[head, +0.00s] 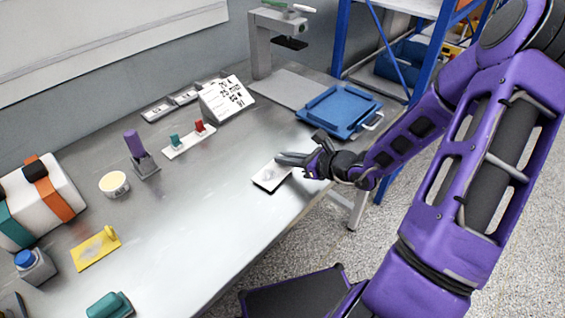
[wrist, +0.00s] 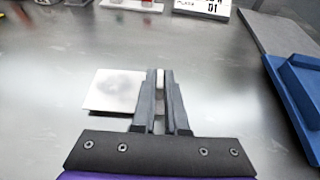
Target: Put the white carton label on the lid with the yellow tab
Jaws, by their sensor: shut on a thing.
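The white carton label (head: 270,176) is a flat, pale square plate with a grey smudge, near the table's right front edge. It also shows in the wrist view (wrist: 114,91), left of the fingers. My gripper (head: 280,160) is shut on it, with a thin pale part of it between the fingertips (wrist: 160,78). I cannot tell whether the plate touches the table. A yellow plate with a raised yellow tab (head: 95,249) lies at the front left. I cannot make out for certain which thing is the lid with the yellow tab.
A blue tray (head: 338,110) lies behind my gripper. A sign card (head: 226,98), a red and teal switch strip (head: 188,140), a purple-topped post (head: 136,145) and a round tub (head: 114,184) stand further left. A banded carton (head: 62,190) is far left. The middle front table is clear.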

